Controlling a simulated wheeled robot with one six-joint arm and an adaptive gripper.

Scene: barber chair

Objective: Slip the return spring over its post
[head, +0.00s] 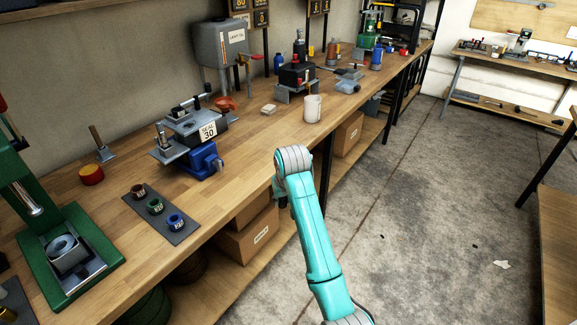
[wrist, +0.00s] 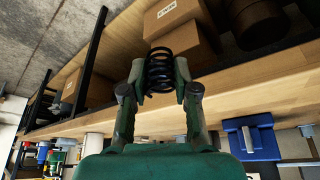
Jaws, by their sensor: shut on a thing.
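A black coil return spring (wrist: 159,72) is pinched between the two fingertips of my gripper (wrist: 160,80) in the wrist view. Its coils stand roughly lengthwise between the fingers, and its ends are free. In the head view the teal arm reaches up beside the bench front, and the gripper and spring are mostly hidden behind it. A grey fixture (head: 183,127) marked 30 sits on a blue vise (head: 203,160) on the bench, left of the arm. Small upright pieces stand on the fixture, but I cannot tell which is the post.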

